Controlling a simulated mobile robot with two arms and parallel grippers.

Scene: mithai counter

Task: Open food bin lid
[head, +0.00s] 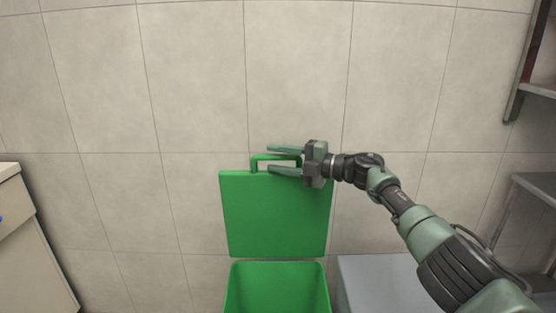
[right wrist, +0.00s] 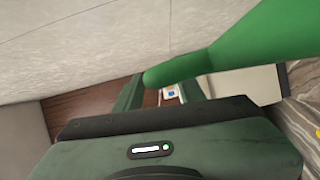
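The green food bin (head: 233,290) stands low at the middle of the head view, and its open top shows. Its green lid (head: 275,215) stands upright behind the opening, close to the wall. The lid's handle (head: 256,159) is at its top edge. My right gripper (head: 269,159) is at the handle, with one finger above and one below the handle bar. The fingers are apart, with a gap around the bar. In the right wrist view the green handle (right wrist: 175,69) crosses close over the spread fingers. My left gripper is out of view.
A tiled wall (head: 190,90) is right behind the lid. A grey box-like surface (head: 375,280) stands right of the bin. A pale cabinet (head: 25,240) is at the left edge and metal shelves (head: 535,188) are at the right. Floor left of the bin looks clear.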

